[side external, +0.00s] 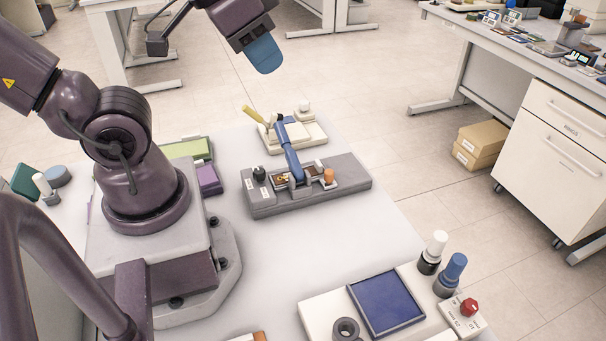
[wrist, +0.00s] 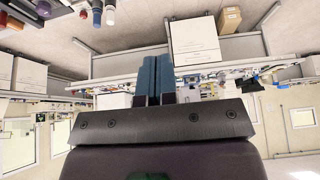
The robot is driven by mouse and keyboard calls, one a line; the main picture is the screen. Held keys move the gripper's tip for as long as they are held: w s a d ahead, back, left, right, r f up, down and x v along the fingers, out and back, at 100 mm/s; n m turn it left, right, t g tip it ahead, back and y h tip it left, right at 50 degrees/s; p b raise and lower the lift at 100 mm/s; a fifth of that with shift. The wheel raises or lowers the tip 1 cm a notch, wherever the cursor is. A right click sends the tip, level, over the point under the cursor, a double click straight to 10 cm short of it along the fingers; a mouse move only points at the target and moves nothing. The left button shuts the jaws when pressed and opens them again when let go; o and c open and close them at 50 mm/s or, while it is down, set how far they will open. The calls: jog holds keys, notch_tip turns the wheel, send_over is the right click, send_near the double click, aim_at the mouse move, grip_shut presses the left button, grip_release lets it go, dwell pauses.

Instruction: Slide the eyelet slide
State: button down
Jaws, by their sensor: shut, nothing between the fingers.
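My gripper (side external: 265,56) is raised in the air at the top of the side view, behind and above the bench fixtures. Its blue fingers (wrist: 152,78) are together and empty in the wrist view. A long grey fixture (side external: 350,180) lies on the white bench below it, apart from the gripper. The fixture carries a black knob (side external: 260,174), an orange knob (side external: 329,176) by a dark recessed channel, and a blue bar (side external: 289,150) leaning over its middle. Its labels are too small to read, so I cannot tell which part is the eyelet slide.
Behind the grey fixture is a cream fixture (side external: 311,134) with a yellow lever (side external: 253,115). At the front right are a blue pad (side external: 387,303), white-topped (side external: 436,246) and blue (side external: 455,268) knobs, and a red-knob box (side external: 469,310). Bare bench (side external: 290,240) lies between.

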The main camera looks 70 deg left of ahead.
jog(key=c, duration=1.5)
grip_release()
jog(key=shift+c, duration=0.2)
jog(key=o, duration=0.6)
jog(key=f, duration=0.1)
jog(key=w+a+f+g, duration=0.1)
jog(key=w+a+f+n+g, duration=0.1)
jog(key=shift+f, duration=0.25)
jog(key=shift+c, duration=0.2)
jog(key=m+g, duration=0.3)
jog(key=m, duration=1.8)
send_near(329, 171)
jog(key=f, duration=0.9)
jog(key=shift+w+f, duration=0.25)
jog(key=shift+f, duration=0.1)
jog(key=shift+c, duration=0.4)
grip_shut()
